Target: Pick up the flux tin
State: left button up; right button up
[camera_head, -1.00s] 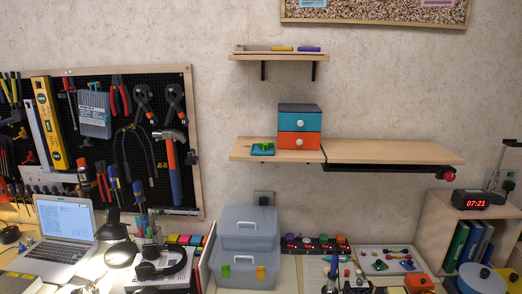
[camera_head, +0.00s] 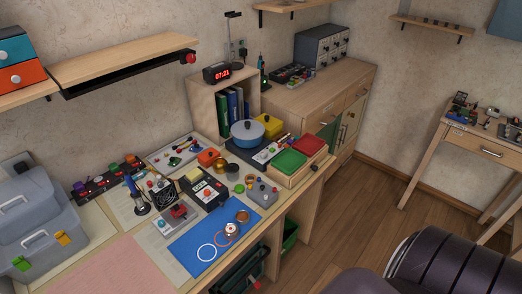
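I cannot tell for sure which of these is the flux tin; no label is readable. Neither of my grippers is in view.
Red and green trays (camera_head: 298,152) are at the right. A dark padded seat (camera_head: 450,270) is on the floor side.

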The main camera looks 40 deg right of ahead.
aim_at(243, 216)
jog(key=z, duration=1)
